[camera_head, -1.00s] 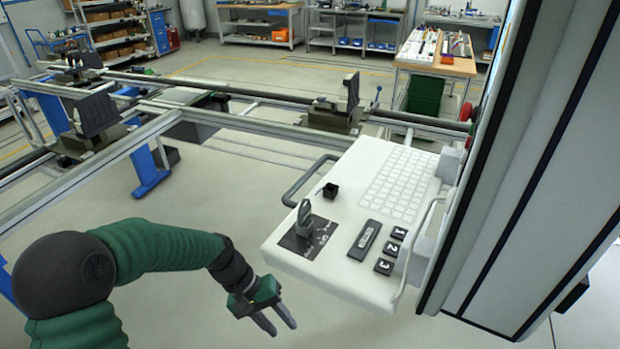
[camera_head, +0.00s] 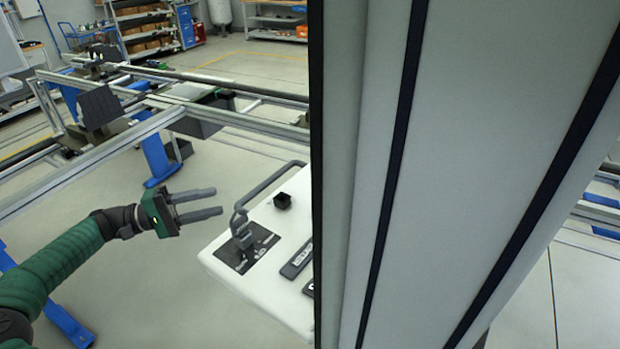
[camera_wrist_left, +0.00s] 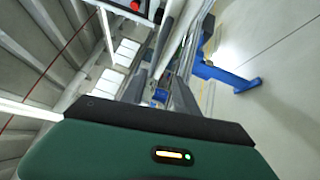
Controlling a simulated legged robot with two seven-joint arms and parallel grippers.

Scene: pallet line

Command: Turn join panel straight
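The white control panel (camera_head: 222,265) slopes in front of me, left of a tall grey column that hides its right part. My right gripper is not in view.
The tall grey column (camera_head: 375,180) fills the right half and stands close. Rail frames (camera_head: 150,125) with dark fixtures (camera_head: 98,106) lie beyond the gripper. Shelves (camera_head: 140,40) stand at the back. The floor below the gripper is open.

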